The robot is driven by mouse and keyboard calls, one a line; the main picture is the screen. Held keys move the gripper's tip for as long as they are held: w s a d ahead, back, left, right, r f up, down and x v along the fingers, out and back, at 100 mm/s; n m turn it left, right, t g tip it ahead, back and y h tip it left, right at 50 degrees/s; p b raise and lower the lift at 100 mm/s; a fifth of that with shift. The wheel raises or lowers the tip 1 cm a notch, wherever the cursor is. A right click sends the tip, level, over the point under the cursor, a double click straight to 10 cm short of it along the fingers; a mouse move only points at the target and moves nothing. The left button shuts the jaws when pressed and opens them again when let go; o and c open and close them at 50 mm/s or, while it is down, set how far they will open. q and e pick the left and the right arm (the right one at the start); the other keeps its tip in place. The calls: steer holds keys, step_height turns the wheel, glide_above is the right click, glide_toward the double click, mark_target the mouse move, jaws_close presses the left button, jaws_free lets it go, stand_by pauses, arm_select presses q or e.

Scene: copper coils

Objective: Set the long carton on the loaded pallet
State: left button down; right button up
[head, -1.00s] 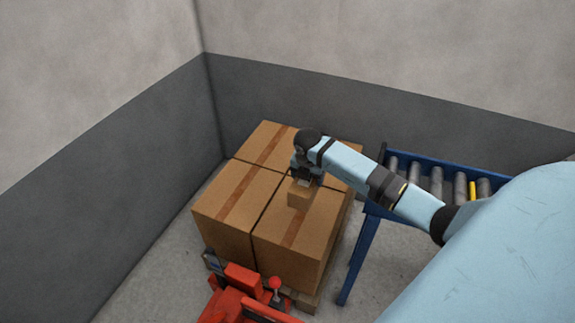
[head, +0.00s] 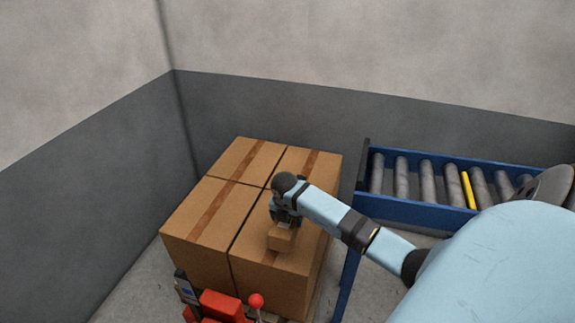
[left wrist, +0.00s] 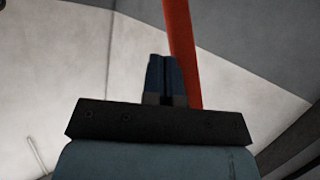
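The long carton (head: 281,238) is a small brown box, seen over the near right box of the loaded pallet (head: 200,220). The pallet bears several large taped brown boxes set close together. My right gripper (head: 286,222) reaches in from the right and is shut on the carton's top. I cannot tell whether the carton's underside touches the box below. My left gripper (left wrist: 165,82) shows only in the left wrist view, with its fingers together and nothing between them.
A blue roller conveyor (head: 450,215) with grey rollers and one yellow roller stands to the right of the pallet. Red equipment with a red knob (head: 256,300) is at the pallet's near side. Grey walls close in behind and left. A red bar (left wrist: 183,50) passes behind my left fingers.

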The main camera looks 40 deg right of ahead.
step_height(320, 180, down, 4)
steer(key=b, duration=0.2)
steer(key=shift+b, duration=0.4)
arm_select(q)
step_height(320, 180, up, 6)
steer(key=w+d+t+h, duration=0.1)
steer(key=d+t+h, duration=0.1)
steer(key=shift+w+d+f+t, duration=0.25)
steer(key=shift+w+d+t, duration=0.05)
steer(key=shift+t, duration=0.1)
arm_select(e)
steer(key=shift+r, duration=0.1)
steer(key=o, duration=1.1)
arm_select(q)
steer(key=shift+r, duration=0.1)
